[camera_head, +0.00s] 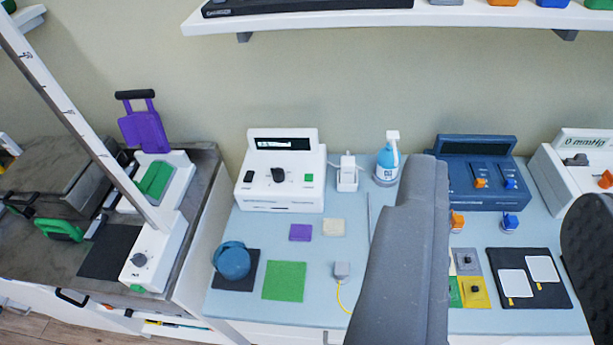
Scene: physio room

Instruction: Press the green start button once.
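A small green square button (309,177) sits on the right of the front panel of a white box device (281,170). The device stands at the back of the light blue table, left of centre. Its panel also has a black knob in the middle and a black switch on the left, with a dark display on top. I cannot read any label on the button. Nothing covers the button. My gripper does not show in this view, so I cannot see whether it is open or shut.
A large grey padded shape (402,262) blocks part of the table (225,297) at centre right. A spray bottle (387,163), a blue console (483,173), a blue round item (232,261) and a flat green pad (284,281) are on the table. A shelf (330,21) hangs above.

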